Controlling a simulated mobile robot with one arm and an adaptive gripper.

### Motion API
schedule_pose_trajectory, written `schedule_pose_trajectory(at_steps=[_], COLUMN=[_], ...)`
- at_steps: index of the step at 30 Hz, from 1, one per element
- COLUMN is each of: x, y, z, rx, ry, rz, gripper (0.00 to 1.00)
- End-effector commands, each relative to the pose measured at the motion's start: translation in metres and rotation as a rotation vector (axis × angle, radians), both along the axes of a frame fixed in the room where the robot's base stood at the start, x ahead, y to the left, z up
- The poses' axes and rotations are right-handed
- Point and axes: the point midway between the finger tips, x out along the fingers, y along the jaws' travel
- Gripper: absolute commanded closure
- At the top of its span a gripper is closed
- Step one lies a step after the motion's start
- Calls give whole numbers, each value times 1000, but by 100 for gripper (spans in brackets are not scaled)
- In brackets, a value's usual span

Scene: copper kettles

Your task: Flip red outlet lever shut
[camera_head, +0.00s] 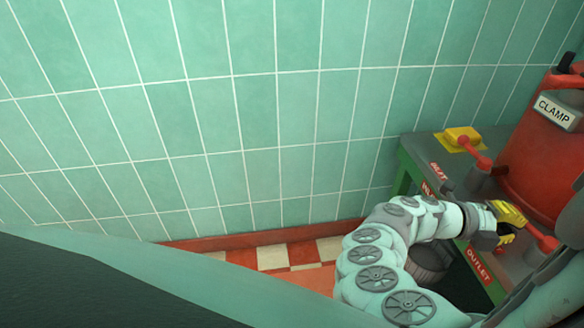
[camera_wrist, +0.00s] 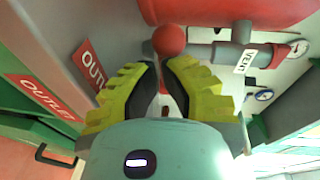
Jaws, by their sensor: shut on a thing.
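The red outlet lever ends in a red ball, which shows in the head view (camera_head: 549,244) just right of my gripper (camera_head: 508,226). In the wrist view, the lever's red ball (camera_wrist: 169,40) sits just beyond the tips of my yellow ribbed fingers, and part of its red stem shows between them. My gripper (camera_wrist: 161,78) is shut on the lever. The fingers hide much of the stem and the valve body. A red OUTLET label (camera_head: 478,266) is on the bench below the gripper, and it shows left of the fingers in the wrist view (camera_wrist: 90,67).
A red vessel (camera_head: 545,150) with a CLAMP plate stands at right. The tiled wall (camera_head: 250,110) bounds the back.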

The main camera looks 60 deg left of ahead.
Motion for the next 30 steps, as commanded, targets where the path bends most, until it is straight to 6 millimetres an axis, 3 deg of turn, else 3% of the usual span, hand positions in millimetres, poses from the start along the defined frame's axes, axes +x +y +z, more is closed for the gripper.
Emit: schedule_pose_trajectory(at_steps=[12, 30], x=[14, 16], y=[0, 0], z=[-1, 0], rx=[1, 1], ry=[2, 1], rz=[5, 4], gripper=[100, 100])
